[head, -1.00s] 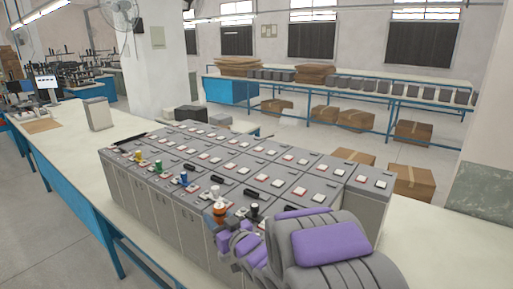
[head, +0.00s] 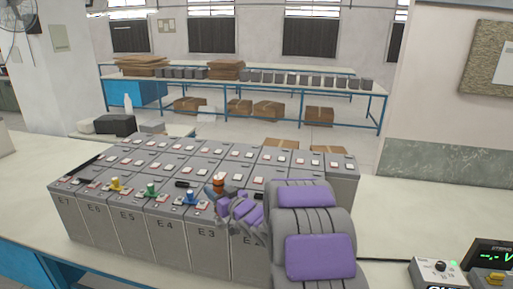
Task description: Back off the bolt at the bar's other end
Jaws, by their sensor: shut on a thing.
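Grey battery cells (head: 175,240) stand in rows on the bench, with labels such as E7, E5 and E3 on their fronts. Black bars (head: 185,184) lie across some of the tops, among white and red terminal pads. Yellow (head: 115,184), green (head: 150,190) and blue (head: 190,198) knobs stand along the front row. My gripper (head: 222,194) is over the tops near E3, shut on an orange-topped tool (head: 218,181). The tool's lower end and any bolt under it are hidden by my gripper and arm.
A small grey box with a black knob (head: 440,268) and a meter with a green display (head: 490,256) sit at the bench's right front. Bench top (head: 400,215) right of the cells is clear. A far table (head: 270,82) holds grey blocks, with cartons beneath.

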